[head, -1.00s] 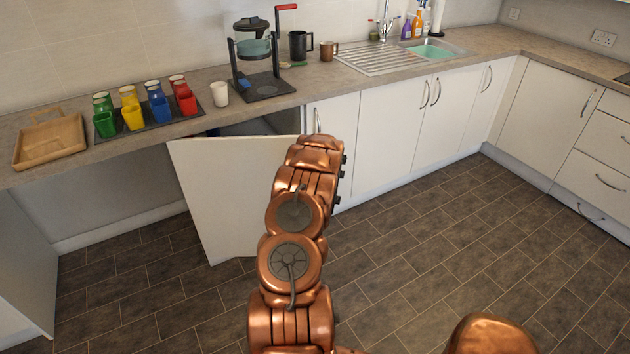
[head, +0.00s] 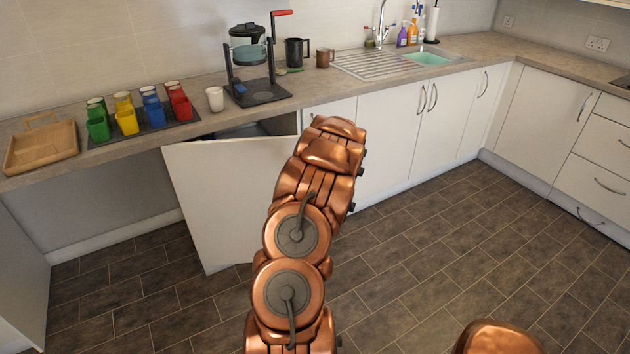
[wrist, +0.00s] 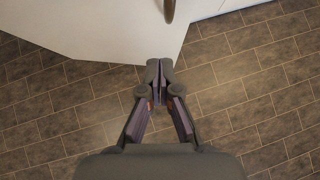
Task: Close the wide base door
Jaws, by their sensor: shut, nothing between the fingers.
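The white wide base door (head: 222,200) stands swung open from the base cabinet under the worktop in the head view. The dark cabinet opening (head: 250,130) shows above its top edge. My arm covers the door's right side in that view, and my gripper is hidden there. In the wrist view the white door panel (wrist: 100,28) fills the upper left, with a handle (wrist: 169,10) at the top edge. My gripper (wrist: 159,65) is shut and empty, its tips at the panel's lower edge in the picture. I cannot tell whether they touch it.
On the worktop (head: 320,90) stand a wooden tray (head: 42,146), several coloured cups (head: 127,115), a white cup (head: 215,99) and a coffee maker (head: 255,65). An open bay lies left of the door. The tiled floor (head: 440,260) to the right is clear.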

